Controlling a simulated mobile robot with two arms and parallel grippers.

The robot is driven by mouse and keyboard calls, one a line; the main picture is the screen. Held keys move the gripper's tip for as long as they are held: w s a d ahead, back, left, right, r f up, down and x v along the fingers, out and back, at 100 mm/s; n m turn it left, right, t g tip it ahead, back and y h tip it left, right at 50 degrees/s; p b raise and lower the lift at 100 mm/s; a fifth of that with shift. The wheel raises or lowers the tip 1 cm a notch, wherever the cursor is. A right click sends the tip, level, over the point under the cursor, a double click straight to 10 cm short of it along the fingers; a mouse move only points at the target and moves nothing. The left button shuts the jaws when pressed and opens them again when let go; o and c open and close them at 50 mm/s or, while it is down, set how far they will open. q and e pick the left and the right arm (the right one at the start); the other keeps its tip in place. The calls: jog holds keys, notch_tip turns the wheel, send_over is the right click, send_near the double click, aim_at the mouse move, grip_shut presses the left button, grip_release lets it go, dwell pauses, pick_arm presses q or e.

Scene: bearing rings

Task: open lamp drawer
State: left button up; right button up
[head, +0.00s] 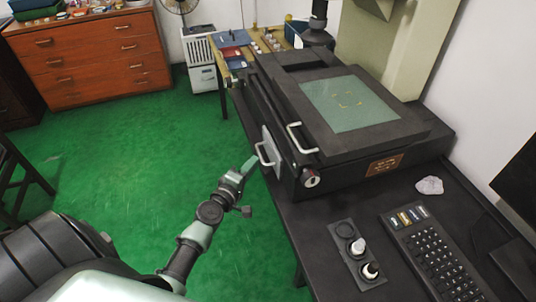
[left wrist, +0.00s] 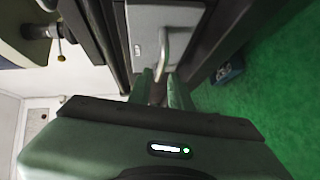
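The lamp drawer shows as a light grey panel (head: 268,143) on the left side of the black measuring machine (head: 340,110). It looks closed. Its pale bar handle (head: 263,155) sticks out from the panel. In the left wrist view the grey panel (left wrist: 147,30) and the curved handle (left wrist: 163,48) are straight ahead. My left gripper (head: 251,164) is just in front of the handle. Its two fingers (left wrist: 164,82) are apart, with the handle's end close to or between their tips; I cannot tell whether they touch it. My right gripper is out of view.
A second white handle (head: 297,138) sits on the machine's front near a round knob (head: 311,180). A keyboard (head: 432,250) and a control box (head: 357,252) lie on the black table. The green floor (head: 150,160) left of the machine is clear.

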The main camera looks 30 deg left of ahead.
aim_at(260, 155)
pick_arm(q)
jog(key=w, duration=0.4)
jog(key=w+f, duration=0.1)
jog(key=w, duration=0.1)
jog(key=shift+a, duration=0.25)
grip_shut()
dwell(1.1)
